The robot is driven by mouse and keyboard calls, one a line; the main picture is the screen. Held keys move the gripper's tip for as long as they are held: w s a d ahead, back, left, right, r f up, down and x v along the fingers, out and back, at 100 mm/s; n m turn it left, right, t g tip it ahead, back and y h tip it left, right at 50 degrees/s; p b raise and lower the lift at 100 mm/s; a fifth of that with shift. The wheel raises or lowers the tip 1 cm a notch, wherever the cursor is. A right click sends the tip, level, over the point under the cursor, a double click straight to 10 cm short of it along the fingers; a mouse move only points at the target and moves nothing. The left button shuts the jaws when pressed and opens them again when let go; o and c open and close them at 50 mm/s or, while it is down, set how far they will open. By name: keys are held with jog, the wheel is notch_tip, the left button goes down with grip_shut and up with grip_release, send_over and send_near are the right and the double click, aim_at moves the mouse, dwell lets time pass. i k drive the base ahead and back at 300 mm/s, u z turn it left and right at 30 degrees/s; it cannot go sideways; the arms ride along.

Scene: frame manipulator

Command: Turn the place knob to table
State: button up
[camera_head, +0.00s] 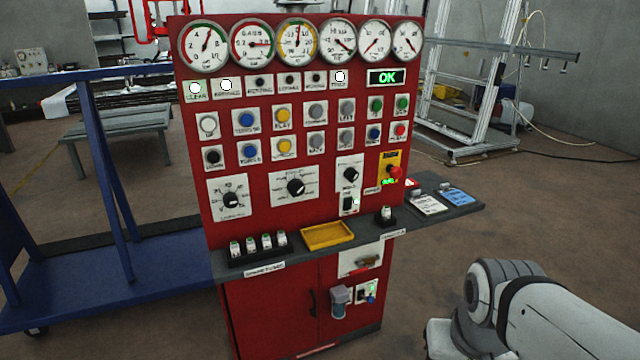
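A red control panel (330,230) stands in the middle of the view. It carries three black rotary knobs on white plates: a left knob (231,200), a middle knob (296,186) on a wider plate, and a right knob (350,174). The lettering around them is too small to read, so I cannot tell which is the place knob or where it points. Part of my white arm shows at the lower right, apart from the panel. My gripper is not in view.
Gauges, lamps and buttons fill the panel above the knobs. A red emergency button (395,171) sits right of them. A grey shelf (455,208) juts out below, with a yellow tray (327,235) on it. A blue frame (105,170) stands left. The floor at right front is clear.

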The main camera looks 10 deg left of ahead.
aim_at(296, 187)
jog(key=i, duration=0.95)
